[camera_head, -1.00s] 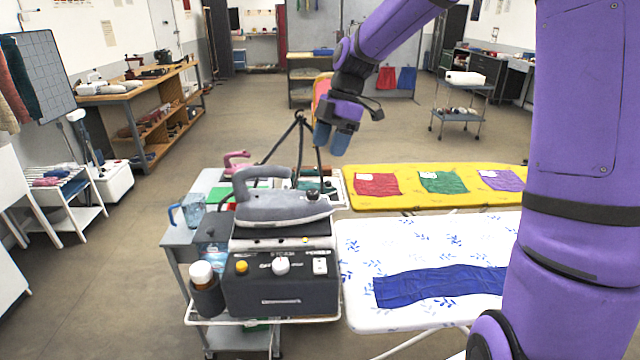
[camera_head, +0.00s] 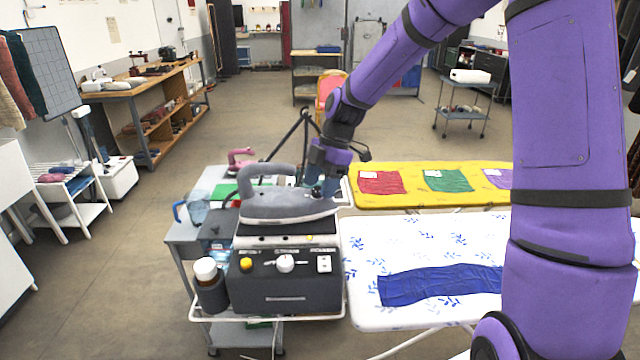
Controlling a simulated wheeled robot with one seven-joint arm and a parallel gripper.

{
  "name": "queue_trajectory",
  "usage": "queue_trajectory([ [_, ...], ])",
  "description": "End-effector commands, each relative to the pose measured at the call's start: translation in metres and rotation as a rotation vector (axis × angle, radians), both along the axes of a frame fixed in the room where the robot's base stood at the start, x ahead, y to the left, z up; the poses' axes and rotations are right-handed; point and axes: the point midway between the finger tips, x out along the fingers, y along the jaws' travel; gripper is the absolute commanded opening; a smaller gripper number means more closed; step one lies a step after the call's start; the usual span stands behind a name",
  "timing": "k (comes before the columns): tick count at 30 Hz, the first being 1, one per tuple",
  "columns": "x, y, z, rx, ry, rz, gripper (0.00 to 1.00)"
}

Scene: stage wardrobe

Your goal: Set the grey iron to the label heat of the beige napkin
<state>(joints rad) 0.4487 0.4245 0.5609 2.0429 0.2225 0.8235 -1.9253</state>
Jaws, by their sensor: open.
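The grey iron (camera_head: 288,207) rests flat on top of a black steam station (camera_head: 285,280), its tip pointing right. A small dark knob (camera_head: 314,192) sits at the front end of the iron, partly hidden by my fingers. My gripper (camera_head: 321,184) points down at this knob with its fingers open. I cannot tell whether the fingers touch the knob or stand just behind it. The knob's markings are too small to read. I cannot make out a beige napkin in this view.
A pink iron (camera_head: 241,158) stands behind the grey one. A yellow board (camera_head: 410,199) holds red, green and purple cloths. A white patterned board (camera_head: 362,312) holds a blue cloth (camera_head: 440,285).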

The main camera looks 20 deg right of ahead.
Motion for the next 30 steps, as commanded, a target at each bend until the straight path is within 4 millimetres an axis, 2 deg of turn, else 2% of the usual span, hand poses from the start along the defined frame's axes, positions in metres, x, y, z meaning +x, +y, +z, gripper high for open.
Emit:
queue_trajectory([
  [9,-0.0002,0.0009,-0.0027,0.000,-0.001,-0.001,0.58],
  [11,-0.0002,0.0009,-0.0027,0.000,0.000,-0.001,0.46],
  [16,-0.0003,0.0009,-0.0025,0.000,0.000,-0.001,0.08],
  [23,-0.0003,0.0008,-0.0023,0.000,0.000,-0.013,0.08],
  [30,-0.0016,0.0008,-0.0026,0.001,0.001,-0.100,0.08],
])
